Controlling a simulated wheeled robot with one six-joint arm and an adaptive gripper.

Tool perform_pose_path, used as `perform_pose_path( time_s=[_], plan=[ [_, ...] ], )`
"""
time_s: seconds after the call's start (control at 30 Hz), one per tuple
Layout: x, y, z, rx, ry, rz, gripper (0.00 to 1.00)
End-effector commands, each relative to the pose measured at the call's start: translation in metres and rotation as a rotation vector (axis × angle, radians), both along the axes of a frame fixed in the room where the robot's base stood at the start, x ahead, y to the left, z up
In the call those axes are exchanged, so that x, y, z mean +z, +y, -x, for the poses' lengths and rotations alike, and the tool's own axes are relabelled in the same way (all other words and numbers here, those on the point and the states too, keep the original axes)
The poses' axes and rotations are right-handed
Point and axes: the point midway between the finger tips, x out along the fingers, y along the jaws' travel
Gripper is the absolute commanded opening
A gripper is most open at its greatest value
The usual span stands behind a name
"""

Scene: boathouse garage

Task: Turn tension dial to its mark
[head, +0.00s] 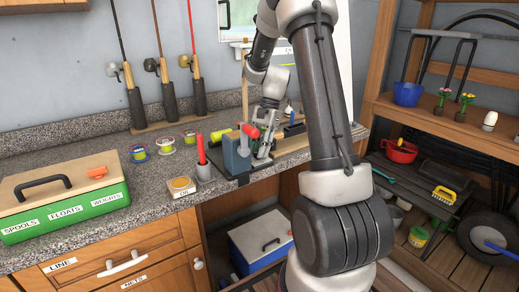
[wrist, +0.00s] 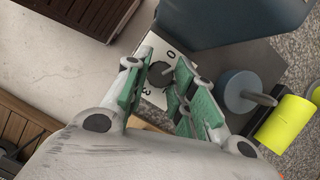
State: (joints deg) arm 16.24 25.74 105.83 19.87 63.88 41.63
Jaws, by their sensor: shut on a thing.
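The tension dial (wrist: 158,74) is a dark round knob on a white plate (wrist: 177,57) with a "0" and a "3" printed on it. My gripper (wrist: 160,84) has its green-padded fingers on either side of the dial, closed on it. In the head view my gripper (head: 263,152) reaches down at the right side of a blue device (head: 236,156) at the counter edge. The dial is hidden there. I cannot make out the target mark or the dial's pointer.
A blue-grey disc with a peg (wrist: 238,91) and a yellow cylinder (wrist: 284,123) lie close right of my fingers in the wrist view. A green tackle box (head: 65,212) sits farther left.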

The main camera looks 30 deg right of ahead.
Motion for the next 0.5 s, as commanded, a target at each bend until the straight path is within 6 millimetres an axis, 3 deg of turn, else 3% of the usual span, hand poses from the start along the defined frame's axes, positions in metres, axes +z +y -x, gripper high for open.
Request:
perform_pose_path(
  time_s=[0.5],
  plan=[
    [0.0, 0.0007, -0.0007, 0.067, -0.001, 0.0, 0.01]
  ],
)
